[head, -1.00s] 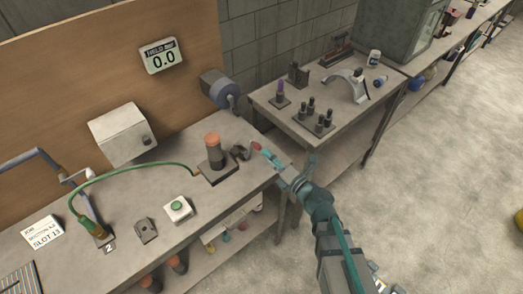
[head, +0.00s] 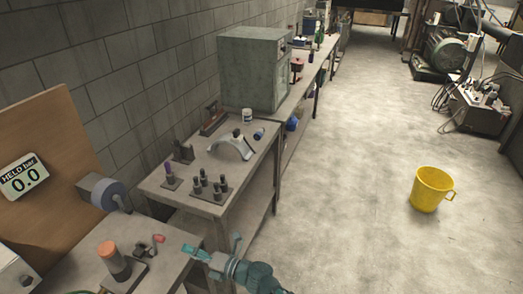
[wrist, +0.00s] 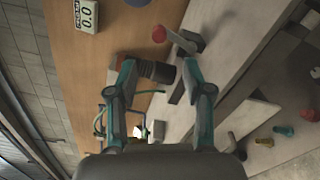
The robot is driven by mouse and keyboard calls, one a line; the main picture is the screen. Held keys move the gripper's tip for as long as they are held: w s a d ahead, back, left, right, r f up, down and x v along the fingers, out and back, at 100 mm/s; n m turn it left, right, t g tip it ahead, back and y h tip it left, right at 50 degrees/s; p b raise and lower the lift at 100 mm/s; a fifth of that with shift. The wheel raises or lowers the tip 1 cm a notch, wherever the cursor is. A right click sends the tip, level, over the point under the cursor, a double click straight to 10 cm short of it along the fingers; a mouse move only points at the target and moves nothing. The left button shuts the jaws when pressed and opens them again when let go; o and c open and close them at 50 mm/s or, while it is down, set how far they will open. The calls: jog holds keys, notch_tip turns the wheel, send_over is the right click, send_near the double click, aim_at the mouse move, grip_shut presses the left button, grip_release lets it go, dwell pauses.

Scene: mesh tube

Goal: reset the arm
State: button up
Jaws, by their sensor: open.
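My gripper (head: 203,254) is at the lower middle of the head view, by the right edge of the near bench (head: 70,262). In the wrist view my gripper (wrist: 166,88) has its two teal fingers spread wide apart, and nothing is held between them. A dark cylinder with an orange top (head: 113,260) stands on a dark base on the near bench, left of my gripper. In the wrist view a dark cylinder (wrist: 157,72) shows beyond the fingers, near the left one; I cannot tell its distance. The rest of my arm runs out of the head view at the bottom.
A second bench (head: 222,201) holds several dark pegs and a grey arch (head: 231,148). A grey cabinet (head: 254,70) stands behind. A yellow bucket (head: 431,188) stands on the open floor at right.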

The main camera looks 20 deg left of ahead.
jog(key=s+d+f+n+g+h, duration=0.25)
jog(key=f+n, duration=0.25)
jog(key=n, duration=0.4)
jog(key=s+d+f+n+g+h, duration=0.1)
jog(key=s+f+n+g+h, duration=0.2)
jog(key=n, duration=0.5)
jog(key=s+d+f+n+h+b, duration=0.15)
jog(key=d+f+n+h, duration=0.25)
jog(key=d+f+n, duration=0.8)
jog(key=s+d+f+n+h+b, duration=0.1)
jog(key=d+f+n+h, duration=0.2)
jog(key=d+f, duration=0.65)
jog(key=s+d+f+n+h+b, duration=0.2)
jog(key=d+f+h, duration=0.35)
jog(key=d, duration=0.75)
jog(key=s+d+f+g+b, duration=0.1)
jog(key=s+d+f, duration=0.3)
jog(key=d, duration=0.3)
jog(key=s+d+f+m+g+b, duration=0.1)
jog(key=s+d+f, duration=0.2)
jog(key=d, duration=0.4)
jog(key=shift+x, duration=0.9)
